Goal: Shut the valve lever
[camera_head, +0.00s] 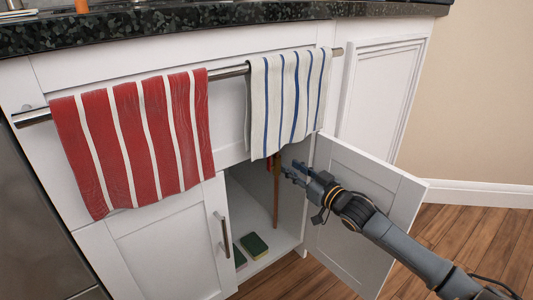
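My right gripper (293,171) reaches in from the right through the open cabinet doorway. Its fingers look parted, with nothing seen between them. Just left of its fingertips stands a thin copper-brown pipe (276,195) inside the cabinet. A small red part (269,162) shows beside the top of the pipe, under the hem of the striped towel. It may be the valve lever; it is too small and too covered to tell how it is turned. I cannot tell if the gripper touches the pipe. My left gripper is not in view.
The right cabinet door (365,207) stands open beside my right arm; the left door (165,250) is shut. A white-blue towel (287,98) and a red-white towel (133,140) hang from the rail (228,72). Sponges (254,245) lie on the cabinet floor.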

